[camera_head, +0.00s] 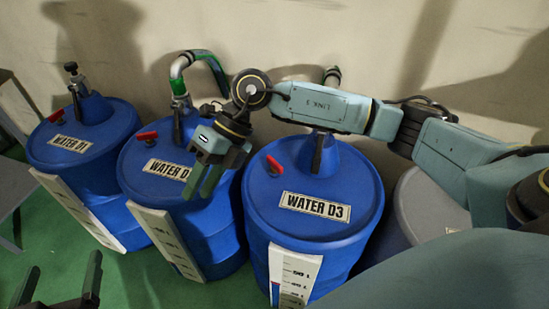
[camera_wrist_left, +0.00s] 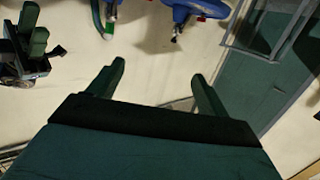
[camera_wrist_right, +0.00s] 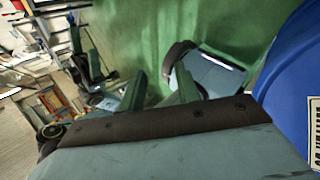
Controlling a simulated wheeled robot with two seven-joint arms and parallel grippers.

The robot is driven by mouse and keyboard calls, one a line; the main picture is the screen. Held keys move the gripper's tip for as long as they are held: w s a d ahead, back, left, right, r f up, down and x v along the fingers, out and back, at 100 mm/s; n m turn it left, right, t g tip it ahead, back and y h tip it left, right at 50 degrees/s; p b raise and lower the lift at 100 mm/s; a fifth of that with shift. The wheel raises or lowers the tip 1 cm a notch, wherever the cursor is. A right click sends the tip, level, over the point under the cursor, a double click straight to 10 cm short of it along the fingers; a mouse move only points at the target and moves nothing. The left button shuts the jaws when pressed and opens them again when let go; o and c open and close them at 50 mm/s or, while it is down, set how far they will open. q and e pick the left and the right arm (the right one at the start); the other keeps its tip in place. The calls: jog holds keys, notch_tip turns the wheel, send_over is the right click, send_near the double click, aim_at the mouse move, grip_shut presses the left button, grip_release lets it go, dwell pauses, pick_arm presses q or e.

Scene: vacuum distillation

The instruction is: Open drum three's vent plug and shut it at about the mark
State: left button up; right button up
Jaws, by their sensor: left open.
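Drum three (camera_head: 312,235) is the blue drum labelled WATER D3. A red vent plug (camera_head: 273,163) sits on its top, left of the label. A pale level gauge (camera_head: 295,275) on its front has a scale and a blue column, cut off by the lower frame edge. My right gripper (camera_head: 201,186) hangs over the WATER D2 drum, left of drum three and apart from the plug. Its fingers are parted and empty, also in the right wrist view (camera_wrist_right: 162,90). My left gripper (camera_head: 58,285) is open and empty at the lower left; its fingers show in the left wrist view (camera_wrist_left: 155,85).
Blue drum D1 (camera_head: 85,160) and drum D2 (camera_head: 205,225) stand to the left with red plugs and gauges. A grey drum (camera_head: 430,205) stands right, partly behind my right arm. The wall is close behind.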

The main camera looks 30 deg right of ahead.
jog(key=w+d+m+t+h, duration=0.15)
jog(key=w+d+h, duration=0.4)
jog(key=d, duration=0.65)
jog(key=r+m+h, duration=0.2)
jog(key=h, duration=0.1)
send_over(275, 161)
notch_tip(275, 161, down, 5)
jog(key=shift+b, duration=1.1)
jog(key=shift+n, duration=0.25)
notch_tip(275, 161, down, 7)
jog(key=b, duration=0.3)
jog(key=shift+r, duration=0.1)
pick_arm(q)
jog(key=s+r+t+h, duration=0.3)
jog(key=s+r+t, duration=0.1)
jog(key=r+t, duration=0.7)
jog(key=shift+s+d+r+h, duration=0.25)
jog(key=shift+s+r+h, duration=0.15)
jog(key=shift+r, duration=0.1)
pick_arm(e)
jog(key=shift+f, duration=0.65)
jog(key=shift+c, duration=0.4)
grip_shut()
